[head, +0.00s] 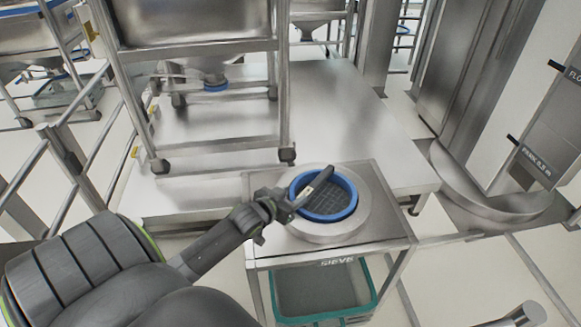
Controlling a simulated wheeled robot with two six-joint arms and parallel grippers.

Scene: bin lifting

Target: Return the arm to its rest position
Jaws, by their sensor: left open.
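My left arm comes in from the lower left and reaches to a small steel stand marked SIEVE. My left gripper (308,195) is open at the left side of the blue-rimmed round sieve (352,208), with a dark finger over the rim. I cannot tell whether the finger touches the rim. The sieve has a dark mesh and sits in a round steel ring on the stand's top (392,226). I see nothing held in the gripper. My right gripper is not in view.
A teal bin (300,318) stands on the stand's lower level. A steel platform (340,110) lies behind, with a wheeled bin frame (283,90) on it. Steel railings (62,150) run along the left. A steel column (465,75) stands at the right.

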